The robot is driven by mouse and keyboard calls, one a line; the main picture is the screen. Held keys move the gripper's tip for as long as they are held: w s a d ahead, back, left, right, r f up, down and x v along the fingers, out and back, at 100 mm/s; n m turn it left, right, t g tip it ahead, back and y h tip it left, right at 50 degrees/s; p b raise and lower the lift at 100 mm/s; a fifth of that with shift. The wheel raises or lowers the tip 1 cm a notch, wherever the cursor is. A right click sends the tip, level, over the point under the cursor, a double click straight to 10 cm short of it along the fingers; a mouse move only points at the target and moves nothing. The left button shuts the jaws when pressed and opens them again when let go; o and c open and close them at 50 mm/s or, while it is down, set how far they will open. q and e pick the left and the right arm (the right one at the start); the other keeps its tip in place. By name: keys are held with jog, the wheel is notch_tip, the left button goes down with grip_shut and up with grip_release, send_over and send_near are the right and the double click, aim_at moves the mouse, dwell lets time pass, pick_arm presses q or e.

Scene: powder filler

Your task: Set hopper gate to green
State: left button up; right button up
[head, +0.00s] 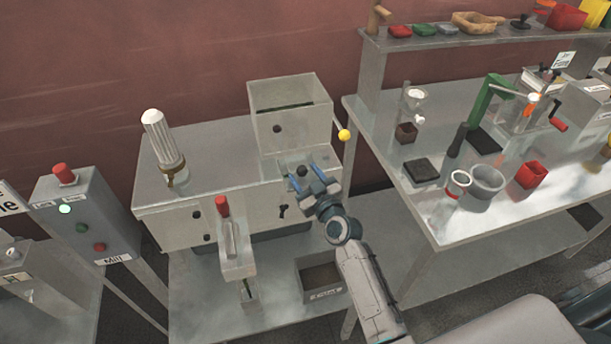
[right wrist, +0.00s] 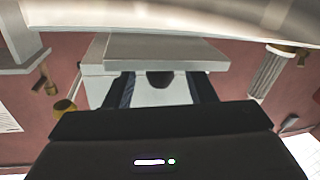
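The hopper (head: 290,118) is a grey open-topped box on the machine cabinet. A dark round knob (head: 302,171) shows at the plate below the hopper; I take it for the gate's knob. My right gripper (head: 303,174) is open in front of the hopper, its blue fingers on either side of this knob. In the right wrist view, which looks upside down, the knob (right wrist: 160,79) lies between the two spread fingers (right wrist: 160,92); contact cannot be told. No green mark shows by the gate. My left gripper is not in view.
A yellow ball-ended lever (head: 344,135) stands close right of the hopper. The mill box (head: 88,220) has a lit green lamp. A crowded bench (head: 515,215) stands right.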

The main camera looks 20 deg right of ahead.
jog(key=s+d+b, duration=0.1)
jog(key=s+b, duration=0.2)
jog(key=s, duration=0.7)
jog(key=shift+s+d, duration=0.3)
jog(key=shift+s, duration=0.05)
